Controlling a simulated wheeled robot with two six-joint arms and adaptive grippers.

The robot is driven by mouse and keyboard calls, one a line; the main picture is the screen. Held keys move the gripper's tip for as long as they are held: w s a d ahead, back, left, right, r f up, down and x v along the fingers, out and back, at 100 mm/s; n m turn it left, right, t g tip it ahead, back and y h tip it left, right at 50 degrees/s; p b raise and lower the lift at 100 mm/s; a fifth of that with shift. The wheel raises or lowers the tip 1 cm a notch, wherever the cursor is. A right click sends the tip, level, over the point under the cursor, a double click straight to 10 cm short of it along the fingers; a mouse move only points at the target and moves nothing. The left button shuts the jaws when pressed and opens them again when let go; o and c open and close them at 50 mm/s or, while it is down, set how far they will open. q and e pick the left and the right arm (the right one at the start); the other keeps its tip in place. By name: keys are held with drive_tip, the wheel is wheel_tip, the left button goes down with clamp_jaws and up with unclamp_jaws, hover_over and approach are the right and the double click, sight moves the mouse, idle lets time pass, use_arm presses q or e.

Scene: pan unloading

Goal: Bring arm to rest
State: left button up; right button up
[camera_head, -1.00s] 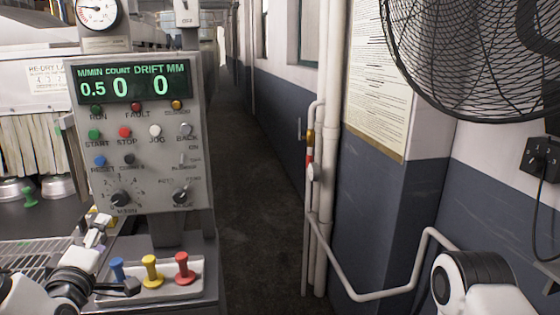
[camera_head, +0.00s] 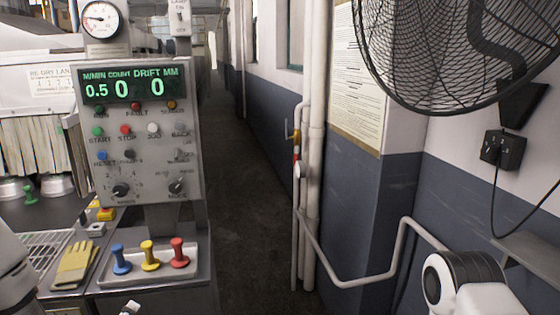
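My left arm (camera_head: 14,275) shows as a white link at the lower left edge. A small pale piece (camera_head: 131,307) at the bottom edge may be the top of my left gripper; its fingers are below the picture, so I cannot see whether they are open. My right arm (camera_head: 462,285) shows as a white and black joint at the lower right; its gripper is out of view.
A grey control panel (camera_head: 140,150) stands at the left. A fan (camera_head: 460,55) and pipes (camera_head: 312,170) are at the right.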

use_arm(q)
drive_tip(key=s+d+f+m+g+h, duration=0.1)
drive_tip(key=s+d+f+m+g, duration=0.15)
drive_tip(key=s+f, duration=0.45)
drive_tip(key=s+d+f+m+g+h, duration=0.15)
drive_tip(key=s+f+g, duration=0.25)
drive_tip(key=f, duration=0.7)
drive_tip(key=s+d+f+m+g, duration=0.2)
drive_tip(key=s+f+m+g, duration=0.1)
drive_tip(key=s, duration=0.5)
drive_tip(key=s+d+f+m+g, duration=0.2)
drive_tip(key=s+f+m+g, duration=0.2)
drive_tip(key=s, duration=0.4)
drive_tip(key=shift+f+m, duration=0.2)
drive_tip(key=shift+m, duration=0.7)
